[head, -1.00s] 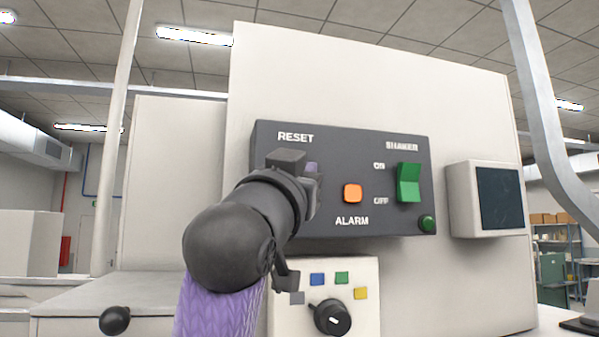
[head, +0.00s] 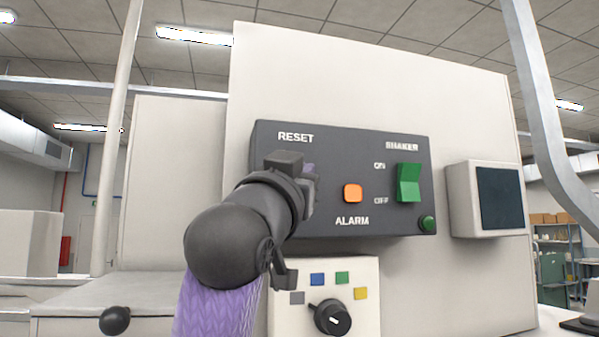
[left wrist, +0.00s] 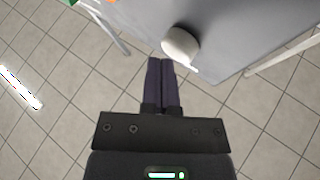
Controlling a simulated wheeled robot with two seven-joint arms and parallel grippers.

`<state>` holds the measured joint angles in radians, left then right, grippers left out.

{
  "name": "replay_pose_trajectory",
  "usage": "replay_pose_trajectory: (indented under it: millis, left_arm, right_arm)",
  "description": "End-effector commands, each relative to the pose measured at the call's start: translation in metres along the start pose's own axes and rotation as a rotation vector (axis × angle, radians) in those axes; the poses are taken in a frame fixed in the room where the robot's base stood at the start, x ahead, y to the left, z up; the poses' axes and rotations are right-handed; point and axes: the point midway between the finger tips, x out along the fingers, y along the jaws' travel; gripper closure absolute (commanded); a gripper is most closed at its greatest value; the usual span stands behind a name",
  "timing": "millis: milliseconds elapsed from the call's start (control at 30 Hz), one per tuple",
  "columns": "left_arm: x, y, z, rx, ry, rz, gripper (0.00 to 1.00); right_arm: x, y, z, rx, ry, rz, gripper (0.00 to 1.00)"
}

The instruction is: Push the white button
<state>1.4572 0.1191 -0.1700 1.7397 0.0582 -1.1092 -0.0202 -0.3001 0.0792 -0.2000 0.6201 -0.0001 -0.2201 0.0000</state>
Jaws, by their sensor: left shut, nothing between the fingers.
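The white button (left wrist: 180,45) shows in the left wrist view as a round, pale cap standing out from the grey panel (left wrist: 225,30). In the head view it cannot be seen; my left gripper (head: 309,170) covers the panel below the RESET label (head: 296,137). The left gripper is shut and empty. In the left wrist view its dark purple fingertips (left wrist: 160,62) are close to the button, a little below and left of it. Whether they touch it cannot be told. My right gripper is in neither view.
The dark control box (head: 345,220) also carries an orange ALARM button (head: 352,193), a green SHAKER switch (head: 408,183) and a small green button (head: 427,223). A lower panel with a black knob (head: 332,318) sits beneath. A screen (head: 498,198) is at the right.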

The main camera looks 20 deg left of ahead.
Motion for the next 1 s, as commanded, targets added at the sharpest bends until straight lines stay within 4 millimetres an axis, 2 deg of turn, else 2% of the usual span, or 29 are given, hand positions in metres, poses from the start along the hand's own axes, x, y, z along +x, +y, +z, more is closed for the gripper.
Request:
replay_pose_trajectory:
  millis: [1000]
  left_arm:
    - [0.0061, -0.0044, 0.0045, 0.001, -0.001, 0.0, 1.0]
  right_arm:
    - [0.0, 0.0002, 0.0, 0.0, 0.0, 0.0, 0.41]
